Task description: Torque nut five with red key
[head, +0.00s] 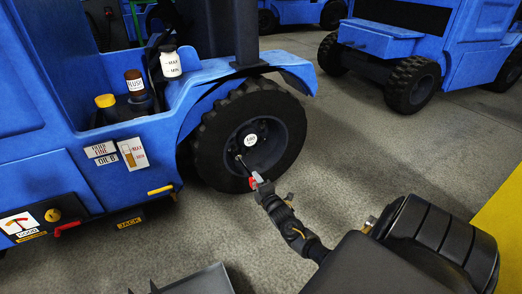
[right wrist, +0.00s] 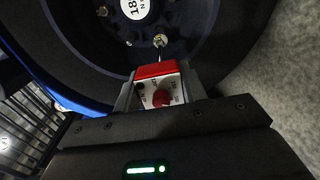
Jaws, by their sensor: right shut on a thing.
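The red key (head: 255,181) is a red-topped tool with a thin metal shaft. My right gripper (head: 259,185) is shut on it, low in front of the blue vehicle's black wheel (head: 250,140). In the right wrist view the key (right wrist: 156,71) sits between the two fingers of the gripper (right wrist: 160,90), showing a white face with a red knob. Its shaft points at a wheel nut (right wrist: 160,40) and its tip appears to be at it; I cannot tell whether it is seated. No nut number is readable. My left gripper is out of view.
A white hub label (right wrist: 134,8) marks the wheel's centre. Bottles (head: 134,82) stand in a recess of the blue vehicle (head: 50,150). Another blue vehicle (head: 400,45) stands at the back right. A grey tray (head: 208,281) lies at the bottom; open floor is right of the wheel.

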